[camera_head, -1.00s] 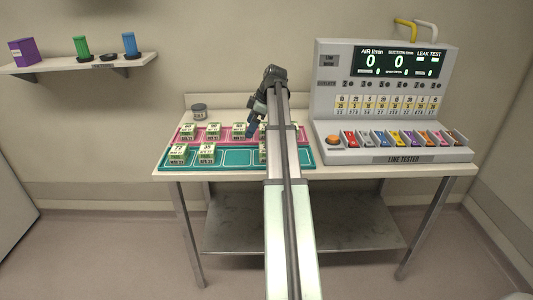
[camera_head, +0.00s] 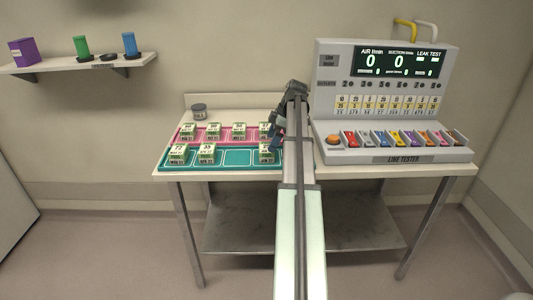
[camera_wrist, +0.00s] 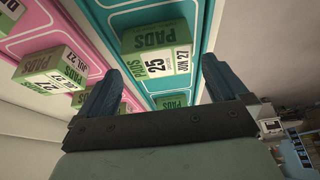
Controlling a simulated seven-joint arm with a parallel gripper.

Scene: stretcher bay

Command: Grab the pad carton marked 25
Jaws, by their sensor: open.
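The pad carton marked 25 (camera_wrist: 157,55), with a green and white "PADS" label and "JUN 27", stands on the teal tray (camera_wrist: 105,20) in the wrist view. My gripper (camera_wrist: 160,82) is open and empty. In the wrist view its two dark blue fingers lie below and to either side of the carton, apart from it. In the head view my gripper (camera_head: 278,132) hangs over the trays' right end.
Several similar cartons stand on the pink tray (camera_head: 226,142) behind, and two more cartons (camera_head: 192,153) at the teal tray's left. A small dark jar (camera_head: 199,111) stands behind. The line tester (camera_head: 390,105) fills the table's right side.

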